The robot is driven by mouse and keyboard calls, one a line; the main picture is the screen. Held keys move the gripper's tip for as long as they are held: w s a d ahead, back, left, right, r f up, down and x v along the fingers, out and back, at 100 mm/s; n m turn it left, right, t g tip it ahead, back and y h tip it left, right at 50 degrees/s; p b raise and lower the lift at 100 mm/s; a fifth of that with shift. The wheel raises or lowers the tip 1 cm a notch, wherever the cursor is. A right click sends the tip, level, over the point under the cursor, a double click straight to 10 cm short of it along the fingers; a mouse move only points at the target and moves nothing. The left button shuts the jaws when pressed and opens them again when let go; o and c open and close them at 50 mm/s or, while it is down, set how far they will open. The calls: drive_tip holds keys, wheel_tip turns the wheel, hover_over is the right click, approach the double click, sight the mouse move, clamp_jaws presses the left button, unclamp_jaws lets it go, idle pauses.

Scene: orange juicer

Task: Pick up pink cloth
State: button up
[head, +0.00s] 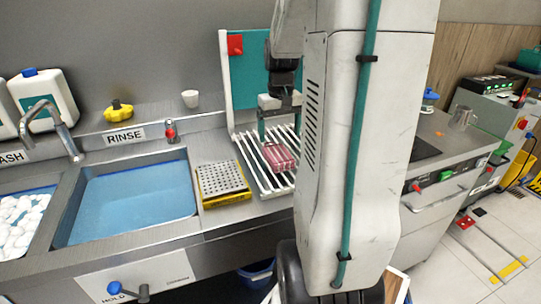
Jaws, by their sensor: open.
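The pink cloth (278,158) lies as a small folded block on the white slatted rack (250,159), right of the sink. My gripper (277,134) hangs just above and behind it, pointing down, with its fingers apart. The far edge of the cloth is close to the fingertips. I cannot tell whether they touch it. My white arm column covers the right part of the rack.
A perforated yellow-edged block (222,184) sits left of the rack. The rinse sink (130,203) holds blue water. A teal back panel (250,80) with a red tag stands behind the rack. A red-handled tap (171,132) stands at the sink's back corner.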

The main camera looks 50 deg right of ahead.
sight(278, 153)
drive_tip(key=f, duration=0.7)
drive_tip(key=shift+a, duration=0.4)
drive_tip(key=c, duration=1.1)
